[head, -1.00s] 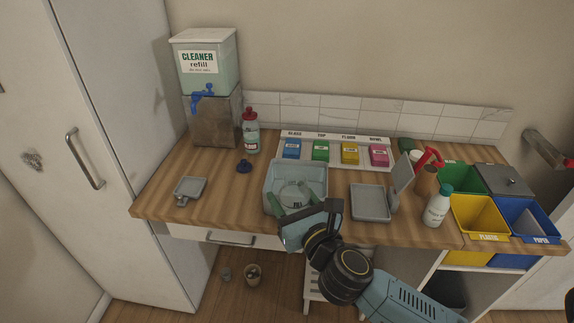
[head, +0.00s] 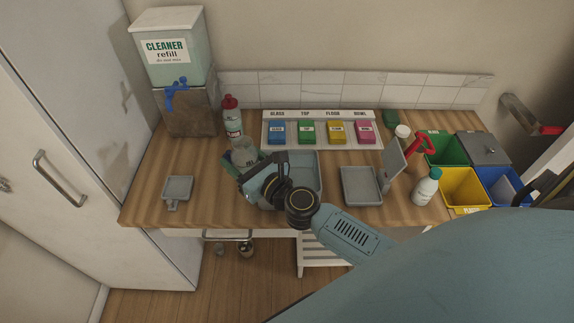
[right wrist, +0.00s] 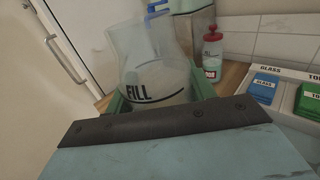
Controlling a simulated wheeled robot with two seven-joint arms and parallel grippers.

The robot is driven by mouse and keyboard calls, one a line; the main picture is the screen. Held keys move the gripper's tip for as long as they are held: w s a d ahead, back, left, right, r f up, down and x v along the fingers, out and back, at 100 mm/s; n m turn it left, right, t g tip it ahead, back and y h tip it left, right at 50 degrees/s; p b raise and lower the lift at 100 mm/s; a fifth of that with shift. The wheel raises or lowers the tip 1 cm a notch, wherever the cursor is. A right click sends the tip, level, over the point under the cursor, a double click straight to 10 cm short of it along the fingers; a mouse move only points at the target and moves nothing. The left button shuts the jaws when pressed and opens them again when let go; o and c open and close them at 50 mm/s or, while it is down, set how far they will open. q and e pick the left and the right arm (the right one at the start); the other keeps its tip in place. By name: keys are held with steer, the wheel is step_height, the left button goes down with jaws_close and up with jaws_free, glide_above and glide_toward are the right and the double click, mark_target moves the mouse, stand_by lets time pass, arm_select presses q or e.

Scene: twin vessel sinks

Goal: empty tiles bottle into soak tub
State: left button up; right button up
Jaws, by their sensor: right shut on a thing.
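My right gripper (head: 240,168) is shut on a clear jug (head: 244,152) marked FILL, at the left of the grey-blue tub. The jug also shows in the right wrist view (right wrist: 155,75), nearly upright between green fingers; no liquid is clearly visible in it. The tub (head: 319,172), probably the soak tub, is partly hidden by my gripper and arm. A red-capped bottle (head: 232,118) stands upright behind the jug, and also shows in the right wrist view (right wrist: 212,55). A white bottle with a teal cap (head: 426,189) stands at the right. I cannot read which is the tiles bottle. My left gripper is not in view.
The cleaner refill dispenser (head: 172,55) with a blue tap stands at the back left. A small grey tray (head: 177,189) lies left. Coloured blocks (head: 320,131) line the back. A lidded grey box (head: 361,186) and coloured bins (head: 462,187) stand to the right.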

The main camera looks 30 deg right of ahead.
mark_target(253, 154)
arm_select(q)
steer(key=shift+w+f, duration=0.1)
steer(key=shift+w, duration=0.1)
arm_select(e)
steer(key=shift+r, duration=0.1)
